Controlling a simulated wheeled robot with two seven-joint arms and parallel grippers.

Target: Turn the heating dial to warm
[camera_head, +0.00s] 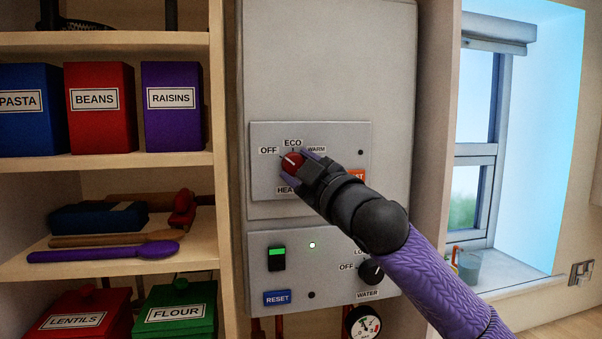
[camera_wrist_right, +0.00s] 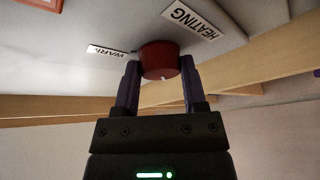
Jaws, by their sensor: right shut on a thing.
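The red heating dial (camera_head: 291,161) is on the upper panel (camera_head: 335,135) of a grey wall unit. OFF is to its left, ECO above it and WARM (camera_head: 317,149) to its upper right. Its white mark seems to point to the upper left, towards OFF. My right gripper (camera_head: 298,167) is shut on the dial and partly covers it and the HEATING label. In the right wrist view, the dial (camera_wrist_right: 159,60) sits between the two purple fingers, with WARM (camera_wrist_right: 106,51) at left. My left gripper is not in view.
A lower panel has a green-lit switch (camera_head: 277,258), a blue RESET button (camera_head: 277,298) and a black water dial (camera_head: 371,272). A gauge (camera_head: 363,324) is below. Shelves with boxes (camera_head: 100,105) and utensils stand at left. A window (camera_head: 478,150) is at right.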

